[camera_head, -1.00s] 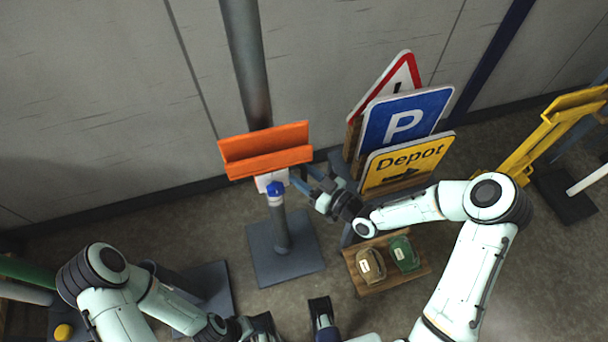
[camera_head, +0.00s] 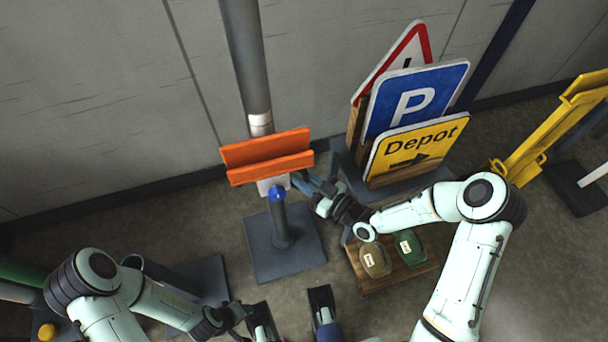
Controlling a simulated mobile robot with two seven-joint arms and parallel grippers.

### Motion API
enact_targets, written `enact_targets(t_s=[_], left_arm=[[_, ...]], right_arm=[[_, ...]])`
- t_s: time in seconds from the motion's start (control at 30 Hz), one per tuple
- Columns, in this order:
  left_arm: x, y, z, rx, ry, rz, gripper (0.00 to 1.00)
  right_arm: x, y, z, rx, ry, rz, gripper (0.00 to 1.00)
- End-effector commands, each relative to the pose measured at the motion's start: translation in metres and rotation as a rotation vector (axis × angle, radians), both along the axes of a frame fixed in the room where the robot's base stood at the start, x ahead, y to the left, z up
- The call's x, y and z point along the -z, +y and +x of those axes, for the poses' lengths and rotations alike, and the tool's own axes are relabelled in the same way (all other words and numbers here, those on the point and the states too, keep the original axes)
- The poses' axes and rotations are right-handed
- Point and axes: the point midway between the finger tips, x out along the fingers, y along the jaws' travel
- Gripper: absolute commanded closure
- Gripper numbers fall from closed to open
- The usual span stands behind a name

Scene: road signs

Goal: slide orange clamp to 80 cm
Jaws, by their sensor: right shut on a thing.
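The orange clamp (camera_head: 267,160) is a bright orange, two-ridged bar set across a grey upright post (camera_head: 243,60). A pale band (camera_head: 260,124) shows on the post just above it; I cannot read any marks there. A blue knob (camera_head: 277,194) shows just below the bar, with a whitish block behind it. My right gripper (camera_head: 301,181) reaches in from the right and is shut on the clamp at its lower right side; the contact is partly hidden. My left gripper (camera_head: 238,313) is low at the bottom, away from the clamp, and its jaws are unclear.
The post stands on a dark square base plate (camera_head: 261,264). Close on the right are a sign rack with the blue P sign (camera_head: 425,98) and yellow Depot sign (camera_head: 415,150), and a wooden tray (camera_head: 377,284) with two small items. A yellow barrier (camera_head: 535,140) stands farther right.

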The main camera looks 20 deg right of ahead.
Motion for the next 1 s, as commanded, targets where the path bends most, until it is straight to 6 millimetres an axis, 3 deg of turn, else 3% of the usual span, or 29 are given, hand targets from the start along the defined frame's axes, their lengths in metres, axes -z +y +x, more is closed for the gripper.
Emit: enact_targets(t_s=[0.03, 0.37, 0.4, 0.43, 0.77, 1.0], left_arm=[[0.003, 0.001, 0.003, -0.003, -0.008, 0.003, 0.54], [0.002, 0.002, 0.004, -0.005, -0.011, 0.005, 0.54], [0.002, 0.002, 0.004, -0.005, -0.011, 0.005, 0.54], [0.002, 0.002, 0.004, -0.005, -0.011, 0.005, 0.54], [0.001, 0.002, 0.003, -0.004, -0.01, 0.004, 0.54], [-0.005, -0.002, -0.003, 0.004, 0.008, -0.004, 0.54]], right_arm=[[0.007, -0.001, -0.001, 0.0, 0.011, -0.004, 1.0], [0.009, -0.001, -0.002, 0.001, 0.015, -0.006, 1.0], [0.009, -0.001, -0.002, 0.001, 0.016, -0.007, 0.63], [0.008, -0.001, -0.002, 0.001, 0.015, -0.006, 0.59], [0.005, -0.002, -0.002, 0.001, 0.006, -0.003, 0.59], [0.004, -0.023, -0.03, 0.004, 0.009, -0.006, 0.59]])
